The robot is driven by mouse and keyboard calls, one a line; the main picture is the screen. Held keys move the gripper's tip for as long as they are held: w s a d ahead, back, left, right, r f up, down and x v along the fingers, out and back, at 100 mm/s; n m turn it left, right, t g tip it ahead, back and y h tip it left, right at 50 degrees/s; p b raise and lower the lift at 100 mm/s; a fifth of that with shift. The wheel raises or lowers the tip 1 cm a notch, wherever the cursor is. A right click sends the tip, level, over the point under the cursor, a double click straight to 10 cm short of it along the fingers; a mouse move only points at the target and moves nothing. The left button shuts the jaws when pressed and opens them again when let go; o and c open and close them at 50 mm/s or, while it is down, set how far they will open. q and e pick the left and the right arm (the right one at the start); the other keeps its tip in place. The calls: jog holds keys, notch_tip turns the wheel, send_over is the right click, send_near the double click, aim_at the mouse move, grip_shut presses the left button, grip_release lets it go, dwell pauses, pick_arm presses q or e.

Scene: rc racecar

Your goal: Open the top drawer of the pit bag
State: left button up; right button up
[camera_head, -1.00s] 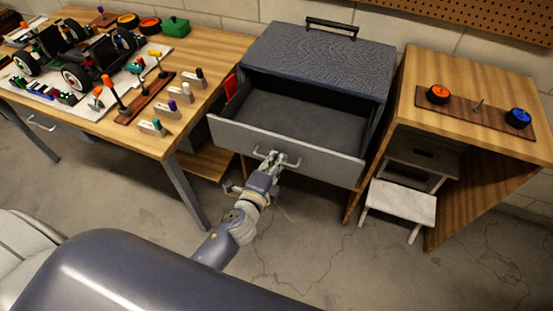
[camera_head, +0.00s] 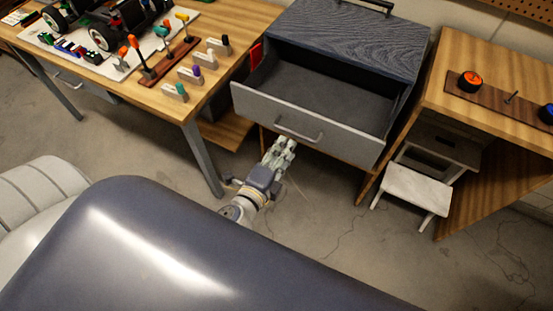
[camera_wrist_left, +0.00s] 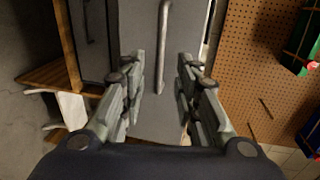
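The pit bag (camera_head: 352,36) is a dark blue-grey box with a black top handle, standing between the two wooden benches. Its top drawer (camera_head: 325,84) is pulled far out, and the dark interior looks empty. The drawer front has a metal bar handle (camera_head: 298,133). My left gripper (camera_head: 286,144) is just in front of and below this handle, apart from it. My right gripper is not in view.
A workbench (camera_head: 236,20) with a car, a tool rack and several small holders stands on the left. A wooden stand (camera_head: 460,55) with orange and blue wheels is on the right. A white step stool (camera_head: 416,190) stands by it. The floor in front is clear.

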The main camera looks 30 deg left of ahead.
pick_arm(q)
jog(key=shift+s+a+r, duration=0.1)
jog(key=shift+s+r, duration=0.1)
jog(key=shift+s, duration=0.7)
jog(key=shift+s+r, duration=0.2)
jog(key=shift+s, duration=0.7)
jog(key=s+f+n+g, duration=0.2)
jog(key=s+f+n, duration=0.15)
jog(key=f, duration=0.65)
jog(key=s+f+n+g, duration=0.2)
jog(key=s+f+g, duration=0.15)
jog(key=f, duration=0.65)
jog(key=s+f+n+g, duration=0.2)
jog(key=s+f+n, duration=0.15)
jog(key=f, duration=0.65)
jog(key=s+a+f+n+g, duration=0.2)
jog(key=s+f+n+g, duration=0.1)
jog(key=s+f, duration=0.5)
jog(key=s+a+f+n+g, duration=0.3)
jog(key=s+f, duration=0.5)
jog(key=s, duration=0.6)
jog(key=shift+s+a+n+g+y, duration=0.2)
jog(key=shift+a+n+g+y, duration=0.1)
jog(key=shift+n+g, duration=0.3)
